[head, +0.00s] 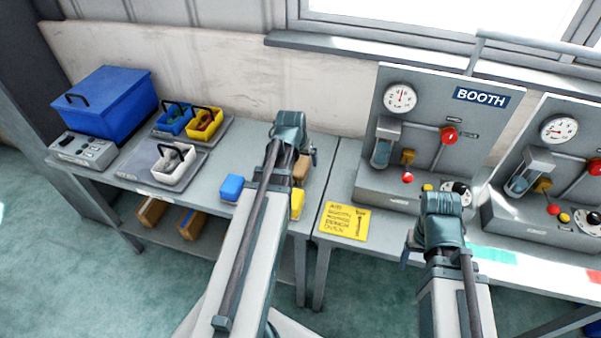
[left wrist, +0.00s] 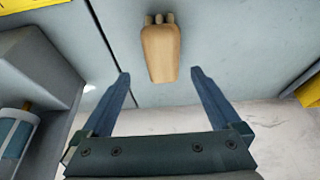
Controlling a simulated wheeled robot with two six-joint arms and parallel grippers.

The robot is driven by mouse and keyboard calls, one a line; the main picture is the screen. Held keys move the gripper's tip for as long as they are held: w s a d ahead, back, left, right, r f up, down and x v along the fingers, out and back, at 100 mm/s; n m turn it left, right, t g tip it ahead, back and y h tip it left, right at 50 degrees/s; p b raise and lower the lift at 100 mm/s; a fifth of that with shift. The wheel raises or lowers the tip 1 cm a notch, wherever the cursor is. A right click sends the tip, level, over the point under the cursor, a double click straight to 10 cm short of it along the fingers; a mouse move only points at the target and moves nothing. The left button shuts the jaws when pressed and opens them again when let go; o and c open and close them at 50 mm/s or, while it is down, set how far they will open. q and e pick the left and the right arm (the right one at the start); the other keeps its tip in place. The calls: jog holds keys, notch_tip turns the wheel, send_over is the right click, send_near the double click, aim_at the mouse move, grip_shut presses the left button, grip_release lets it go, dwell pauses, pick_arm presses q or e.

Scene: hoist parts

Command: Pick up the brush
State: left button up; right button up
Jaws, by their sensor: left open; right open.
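The brush (head: 301,168) has a tan wooden body and lies on the grey bench, partly hidden behind my left arm. In the left wrist view the brush (left wrist: 160,52) shows at top centre with stubby pale ends at its top. My left gripper (left wrist: 164,82) is open and empty above the bench, its two blue fingers to either side of the brush's near end. In the head view the left gripper (head: 313,157) is mostly hidden by its wrist. My right gripper (head: 405,257) is mostly hidden by its arm, in front of the right-hand bench.
A blue block (head: 231,188) and a yellow block (head: 297,204) lie close to the brush. A yellow note (head: 345,222) lies right of the bench gap. The booth panel (head: 440,110) stands at right; small bins and a blue toolbox (head: 105,100) stand at left.

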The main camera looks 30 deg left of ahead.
aim_at(300, 165)
pick_arm(q)
jog(key=shift+s+b+x, duration=0.15)
jog(key=shift+b+x, duration=0.95)
jog(key=shift+x, duration=0.15)
jog(key=shift+s+b+x, duration=0.15)
jog(key=shift+b+x, duration=0.95)
jog(key=shift+x, duration=0.15)
jog(key=shift+a+f, duration=0.2)
jog(key=shift+f, duration=0.15)
grip_shut()
jog(key=shift+r, duration=0.1)
notch_tip(300, 165, up, 11)
jog(key=p, duration=1)
jog(key=shift+f, duration=0.25)
jog(key=shift+f, duration=0.1)
